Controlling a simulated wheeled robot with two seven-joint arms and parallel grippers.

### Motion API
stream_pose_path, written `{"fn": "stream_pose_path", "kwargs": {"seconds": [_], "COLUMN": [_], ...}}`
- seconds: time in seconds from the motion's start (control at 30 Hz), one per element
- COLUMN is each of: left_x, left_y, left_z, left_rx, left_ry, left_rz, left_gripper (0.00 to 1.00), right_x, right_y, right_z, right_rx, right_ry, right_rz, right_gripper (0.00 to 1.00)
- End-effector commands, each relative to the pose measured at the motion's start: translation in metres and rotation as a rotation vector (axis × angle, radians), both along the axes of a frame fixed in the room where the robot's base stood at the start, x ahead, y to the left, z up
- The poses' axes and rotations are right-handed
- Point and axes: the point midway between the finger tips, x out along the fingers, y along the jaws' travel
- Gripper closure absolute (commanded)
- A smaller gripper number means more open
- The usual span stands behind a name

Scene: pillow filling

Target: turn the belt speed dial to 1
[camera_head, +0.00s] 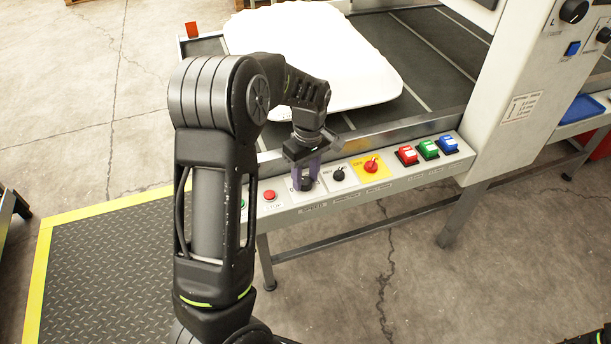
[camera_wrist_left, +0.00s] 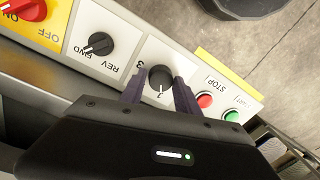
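The belt speed dial (camera_wrist_left: 161,77) is a round black knob on a white plate of the control panel. In the head view the dial (camera_head: 306,184) is partly hidden by my left gripper (camera_head: 307,168). My left gripper (camera_wrist_left: 160,86) points down at the panel with one purple finger on each side of the dial. The fingers are apart, very close to the knob; contact cannot be made out.
Left of the dial are a red STOP button (camera_head: 270,195) and a green button (camera_wrist_left: 231,116). Right of it are a FWD/REV knob (camera_head: 339,173), a red ON/OFF switch on yellow (camera_head: 371,164) and several coloured rocker switches. A white pillow (camera_head: 310,55) lies on the belt behind.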

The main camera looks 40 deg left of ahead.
Motion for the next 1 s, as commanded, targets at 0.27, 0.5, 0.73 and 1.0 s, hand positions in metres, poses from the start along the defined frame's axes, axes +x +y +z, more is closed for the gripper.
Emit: {"fn": "stream_pose_path", "kwargs": {"seconds": [0.27,0.5,0.73,1.0], "left_x": [0.000,0.000,0.002,0.004], "left_y": [0.000,0.000,-0.001,-0.001], "left_z": [0.000,0.003,0.031,0.071], "left_rx": [-0.001,-0.001,0.000,0.000], "left_ry": [0.001,0.000,-0.003,-0.001], "left_rz": [-0.001,-0.001,-0.002,-0.002], "left_gripper": [0.45,0.45,0.45,0.45], "right_x": [0.000,0.000,0.000,0.000], "right_y": [0.000,0.000,0.000,0.000], "right_z": [0.000,0.000,0.002,0.004], "right_rx": [0.000,0.000,0.000,0.000], "right_ry": [0.000,0.000,0.000,0.000], "right_rz": [0.000,0.000,0.000,0.000], "right_gripper": [0.64,0.64,0.64,0.64]}}
